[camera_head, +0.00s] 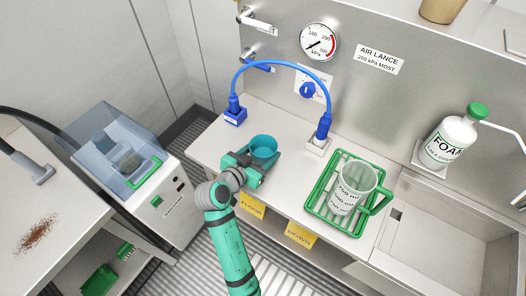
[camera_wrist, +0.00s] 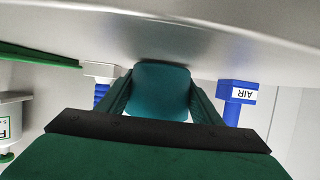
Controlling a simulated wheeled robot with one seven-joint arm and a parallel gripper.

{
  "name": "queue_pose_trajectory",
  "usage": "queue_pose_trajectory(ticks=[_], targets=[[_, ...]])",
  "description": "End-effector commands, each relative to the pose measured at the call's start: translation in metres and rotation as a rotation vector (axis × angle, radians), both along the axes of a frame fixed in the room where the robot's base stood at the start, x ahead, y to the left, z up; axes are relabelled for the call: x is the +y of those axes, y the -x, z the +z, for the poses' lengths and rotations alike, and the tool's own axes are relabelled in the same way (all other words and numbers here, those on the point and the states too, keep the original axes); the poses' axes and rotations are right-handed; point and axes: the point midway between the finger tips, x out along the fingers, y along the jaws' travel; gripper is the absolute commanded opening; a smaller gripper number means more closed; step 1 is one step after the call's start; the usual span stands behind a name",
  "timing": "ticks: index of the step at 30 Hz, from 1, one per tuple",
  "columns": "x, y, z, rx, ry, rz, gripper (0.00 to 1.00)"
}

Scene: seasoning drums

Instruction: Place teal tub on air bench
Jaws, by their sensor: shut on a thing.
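The teal tub (camera_head: 264,146) is a small round open cup, seen in the head view over the bench top. My gripper (camera_head: 257,160) is shut on the tub from its near side. In the wrist view the tub (camera_wrist: 162,88) sits between the two green fingers. The air bench (camera_head: 215,150) is the pale metal worktop below the pressure gauge and the AIR LANCE sign. The tub is at or just above its surface; I cannot tell whether it touches.
A blue hose arches from a blue AIR connector (camera_head: 235,113) to a white holder (camera_head: 318,145) behind the tub. A green rack (camera_head: 318,208) with a clear jug (camera_head: 352,188) stands right. A foam bottle (camera_head: 451,140) is farther right. Bare bench lies left of the tub.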

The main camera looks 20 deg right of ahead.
Motion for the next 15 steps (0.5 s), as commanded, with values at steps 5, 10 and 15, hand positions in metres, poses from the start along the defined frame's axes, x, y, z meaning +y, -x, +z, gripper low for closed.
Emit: queue_pose_trajectory(ticks=[5, 10, 15], targets=[[-0.0001, 0.0000, -0.0033, 0.001, 0.001, 0.000, 0.37], [-0.0001, 0.0000, -0.0030, 0.000, 0.000, 0.000, 0.78], [0.0000, 0.0000, -0.0028, 0.000, 0.000, 0.000, 0.78]])
